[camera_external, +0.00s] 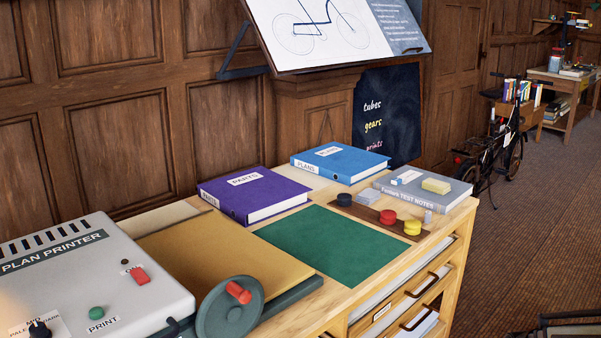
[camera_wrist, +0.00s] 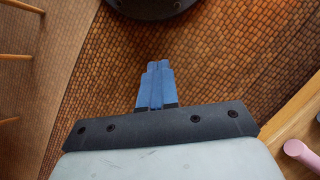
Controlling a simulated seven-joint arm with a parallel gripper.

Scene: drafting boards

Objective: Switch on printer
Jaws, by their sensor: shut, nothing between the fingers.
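The plan printer (camera_external: 70,270) is a pale grey box at the left of the external view, labelled PLAN PRINTER. On its top are a red switch (camera_external: 139,275) with a small dark knob or lamp beside it, a green button (camera_external: 96,313) by the PRINT label, and a black dial (camera_external: 39,329) at the lower left. I cannot tell the switch's state. My gripper (camera_wrist: 155,68) shows in the wrist view with its blue fingers together and nothing between them, above brown woven flooring. It is not visible in the external view, and the wrist view shows no printer.
A dark green wheel (camera_external: 230,308) with a red handle stands right of the printer. Purple (camera_external: 250,194), blue (camera_external: 340,162) and grey (camera_external: 422,190) books lie behind the green mat (camera_external: 332,243). In the wrist view, a wooden edge (camera_wrist: 296,120) and a pink rounded object (camera_wrist: 302,154) are at right.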

